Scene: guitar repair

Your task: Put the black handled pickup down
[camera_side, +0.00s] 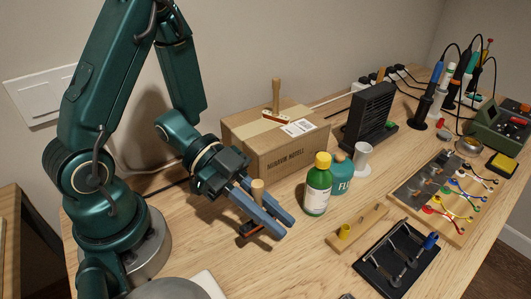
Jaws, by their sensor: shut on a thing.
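My gripper (286,227) has two long blue fingers and is shut on the black handled pickup (250,231). The pickup's pale wooden handle (257,188) stands upright between the fingers. Its dark body with an orange edge shows below them, partly hidden by the near finger. It is low over the wooden table, left of the green bottle; I cannot tell whether it touches the table. Another handled pickup (276,118), with a whitish and orange base, stands on top of the cardboard box.
The cardboard box (280,155) stands behind my gripper. A green bottle with a yellow cap (318,188) and a teal flux jar (342,176) stand to the right. A wooden block (358,226) and a black tray (388,283) lie at the front right. Bare table lies in front of my gripper.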

